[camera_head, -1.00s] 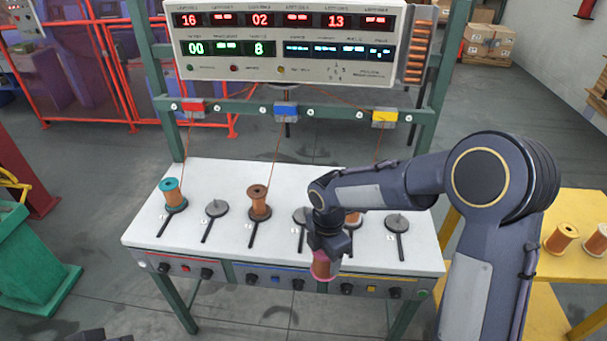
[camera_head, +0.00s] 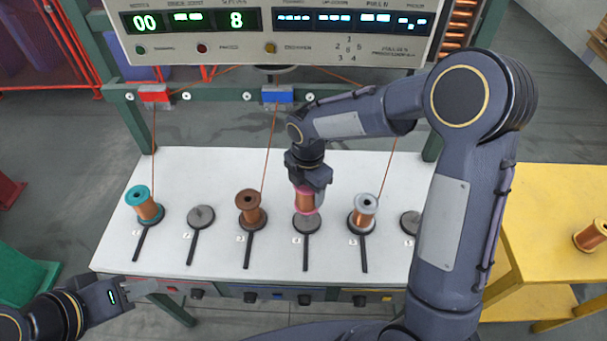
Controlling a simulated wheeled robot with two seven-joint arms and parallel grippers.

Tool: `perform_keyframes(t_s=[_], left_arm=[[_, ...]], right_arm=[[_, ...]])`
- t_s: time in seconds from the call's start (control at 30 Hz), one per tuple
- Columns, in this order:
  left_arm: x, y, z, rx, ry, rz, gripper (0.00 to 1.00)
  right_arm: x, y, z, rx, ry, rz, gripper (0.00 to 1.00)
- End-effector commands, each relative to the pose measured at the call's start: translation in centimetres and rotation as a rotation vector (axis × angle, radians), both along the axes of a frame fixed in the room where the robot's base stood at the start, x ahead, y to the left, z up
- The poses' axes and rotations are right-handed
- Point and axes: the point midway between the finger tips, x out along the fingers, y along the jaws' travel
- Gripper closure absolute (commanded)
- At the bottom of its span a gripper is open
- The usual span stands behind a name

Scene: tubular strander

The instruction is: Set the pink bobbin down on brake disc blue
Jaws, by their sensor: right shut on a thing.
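The pink bobbin (camera_head: 305,203), wound with copper wire, is upright below my right gripper (camera_head: 309,184), which is shut on its upper part. Its lower pink flange overlaps the back edge of a bare grey brake disc (camera_head: 306,225), fourth from the left. I cannot tell whether they touch or a small gap is left.
A teal bobbin (camera_head: 144,205), a brown bobbin (camera_head: 249,208) and a grey-flanged bobbin (camera_head: 363,213) stand on neighbouring discs. The second disc (camera_head: 201,217) is bare. Another disc (camera_head: 411,222) is partly behind my right arm. Wires run up to the guide bar (camera_head: 215,106).

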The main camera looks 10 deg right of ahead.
Motion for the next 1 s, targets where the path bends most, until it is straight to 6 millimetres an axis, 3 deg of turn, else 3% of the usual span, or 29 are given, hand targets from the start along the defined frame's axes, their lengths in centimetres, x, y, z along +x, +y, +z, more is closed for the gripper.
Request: perform_keyframes(t_s=[0.27,0.8,1.0], left_arm=[[0.0,0.0,-1.2,0.000,0.000,0.000,0.64],[0.0,0.0,-4.9,0.000,0.001,0.000,0.64],[0.0,0.0,-5.3,0.000,0.000,0.000,0.64]], right_arm=[[0.0,0.0,-1.4,0.001,-0.002,0.000,0.87],[0.1,0.0,-6.0,0.001,-0.003,0.000,0.87],[0.1,0.0,-6.8,0.001,-0.002,-0.001,0.87]])
